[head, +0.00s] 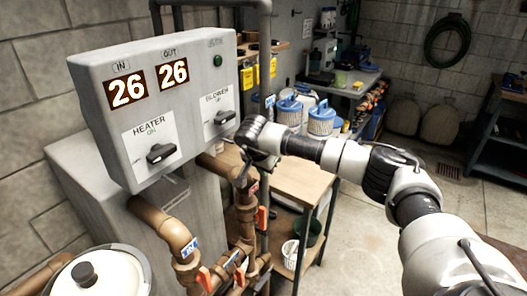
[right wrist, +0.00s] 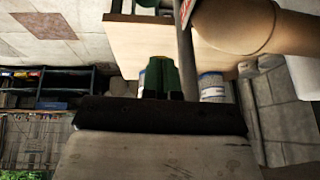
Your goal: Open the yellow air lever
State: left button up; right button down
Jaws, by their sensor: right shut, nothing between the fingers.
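I cannot pick out a yellow air lever in either view. Several orange-red valve handles sit on the brown pipes in the head view: one on the upright pipe (head: 262,218), one low on the left (head: 204,279) and one low in the middle (head: 240,274). My right gripper (head: 242,174) is shut and empty, pointing down beside the upright pipe, below the blower knob (head: 219,118). I cannot tell whether it touches the pipe. The right wrist view shows a pipe (right wrist: 235,27) close by. My left gripper is not in view.
The grey heater panel (head: 150,105) stands at the left, with a heater knob (head: 161,153). A white lidded tank (head: 100,275) is at lower left. A wooden table (head: 300,181) stands behind the pipes. The floor at right is partly clear.

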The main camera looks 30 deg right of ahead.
jog(key=b+x, duration=0.1)
jog(key=x, duration=0.2)
jog(key=shift+s+d+b, duration=0.1)
jog(key=shift+d+b, duration=0.15)
jog(key=shift+b, duration=0.1)
jog(key=d+h+b, duration=0.1)
jog(key=w+d+f+h+b, duration=0.1)
jog(key=d+f+t+b, duration=0.1)
jog(key=shift+w+d+h, duration=0.35)
jog(key=shift+d+h, duration=0.05)
jog(key=shift+d, duration=0.15)
